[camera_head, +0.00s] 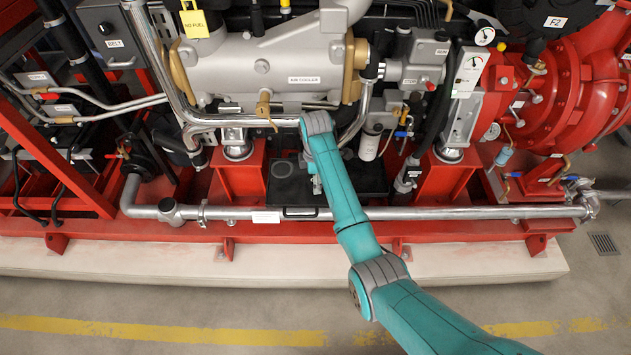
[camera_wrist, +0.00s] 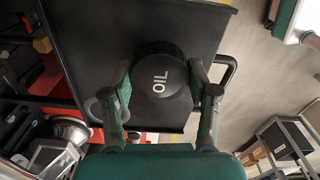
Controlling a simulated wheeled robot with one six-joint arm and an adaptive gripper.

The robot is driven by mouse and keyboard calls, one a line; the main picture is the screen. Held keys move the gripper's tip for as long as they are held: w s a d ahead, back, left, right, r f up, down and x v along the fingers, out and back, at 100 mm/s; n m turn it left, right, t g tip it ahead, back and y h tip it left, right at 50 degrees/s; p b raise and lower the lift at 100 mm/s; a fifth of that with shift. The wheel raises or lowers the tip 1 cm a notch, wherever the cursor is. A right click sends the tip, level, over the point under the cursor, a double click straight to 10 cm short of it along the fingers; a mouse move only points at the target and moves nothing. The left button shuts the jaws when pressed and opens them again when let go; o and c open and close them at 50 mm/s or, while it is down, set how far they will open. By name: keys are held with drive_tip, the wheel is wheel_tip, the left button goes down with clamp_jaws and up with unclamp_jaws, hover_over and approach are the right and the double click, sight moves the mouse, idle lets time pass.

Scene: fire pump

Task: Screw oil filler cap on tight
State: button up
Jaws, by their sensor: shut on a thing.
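The oil filler cap (camera_wrist: 163,82) is round and black with white "OIL" lettering. In the wrist view it is between the two fingers of my gripper (camera_wrist: 168,92), which is shut on its sides. Behind it is a flat black surface (camera_wrist: 110,40) with a handle at its edge. The cap appears to be against this surface, but its underside and any filler opening are hidden. In the head view my gripper (camera_head: 317,184) is low over the black box (camera_head: 287,190) at the engine's front, and the cap is hidden there.
A silver pipe (camera_head: 400,213) runs along the front of the red frame, below my gripper. The silver engine block (camera_head: 270,65) is behind. A white filter (camera_head: 369,142) and a red post (camera_head: 446,180) stand to the right. The floor in front is clear.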

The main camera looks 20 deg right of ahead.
drive_tip(key=shift+f, duration=0.55)
drive_tip(key=shift+f, duration=0.15)
drive_tip(key=o, duration=1.2)
drive_tip(key=shift+c, duration=0.2)
drive_tip(key=r, duration=1)
drive_tip(key=shift+w+a, duration=0.15)
drive_tip(key=shift+a, duration=0.05)
drive_tip(key=shift+r, duration=0.4)
drive_tip(key=shift+d, duration=0.1)
